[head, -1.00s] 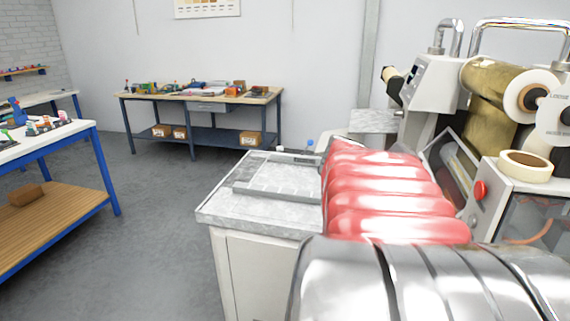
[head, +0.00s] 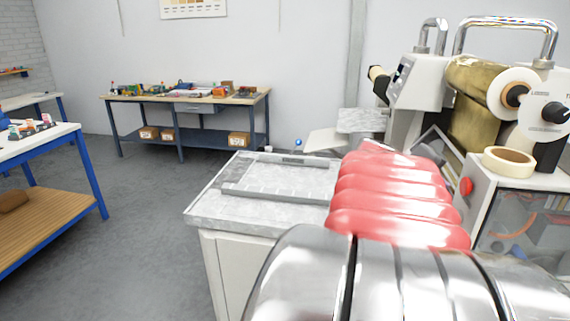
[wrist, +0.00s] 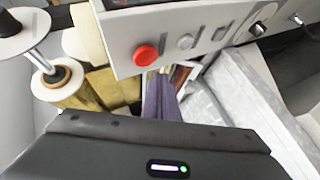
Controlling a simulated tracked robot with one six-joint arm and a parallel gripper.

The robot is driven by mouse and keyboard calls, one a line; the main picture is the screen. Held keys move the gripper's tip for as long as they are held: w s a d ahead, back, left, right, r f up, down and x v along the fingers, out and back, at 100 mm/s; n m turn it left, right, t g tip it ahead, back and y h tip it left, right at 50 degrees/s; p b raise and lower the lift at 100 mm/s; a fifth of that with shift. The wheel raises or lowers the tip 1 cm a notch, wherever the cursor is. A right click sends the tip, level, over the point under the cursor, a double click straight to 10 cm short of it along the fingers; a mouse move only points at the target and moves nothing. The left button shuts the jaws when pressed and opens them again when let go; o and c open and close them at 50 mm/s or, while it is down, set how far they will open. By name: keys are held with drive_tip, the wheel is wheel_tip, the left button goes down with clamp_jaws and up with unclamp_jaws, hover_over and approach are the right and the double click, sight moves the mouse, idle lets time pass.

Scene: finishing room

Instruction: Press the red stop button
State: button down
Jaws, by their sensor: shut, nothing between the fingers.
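The red stop button (head: 466,186) sits on the front face of the light machine panel at the right in the head view. In the wrist view the red stop button (wrist: 146,54) is a round knob on a pale panel, in full sight. My gripper (wrist: 161,78) shows in the wrist view as two purple fingers held together, with nothing between them. The fingertips appear just below and slightly right of the button in the picture, with a gap I cannot judge. In the head view my arm hides the gripper.
The panel (wrist: 200,32) carries other knobs and switches right of the button. A roll of tape (head: 508,161) lies on the machine, near gold film rolls (head: 475,92). A grey-topped bench (head: 215,204) stands left of my arm. Open floor (head: 140,235) lies further left.

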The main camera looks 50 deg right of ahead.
drive_tip(key=shift+s+d, duration=0.4)
drive_tip(key=shift+s, duration=0.2)
drive_tip(key=shift+s, duration=0.15)
idle(1.6)
drive_tip(key=shift+s+d, duration=0.2)
drive_tip(key=shift+s, duration=0.05)
drive_tip(key=shift+s+d, duration=0.2)
drive_tip(key=shift+s, duration=0.15)
idle(1.0)
drive_tip(key=shift+w, duration=0.15)
drive_tip(key=shift+w+a+r, duration=0.1)
drive_tip(key=shift+w+a, duration=0.35)
drive_tip(key=shift+w, duration=0.15)
idle(0.4)
drive_tip(key=shift+w+a, duration=0.4)
drive_tip(key=shift+w, duration=0.3)
drive_tip(key=shift+w+a, duration=0.45)
drive_tip(key=shift+w, duration=0.3)
drive_tip(key=shift+w+a, duration=0.4)
drive_tip(key=shift+w, duration=0.3)
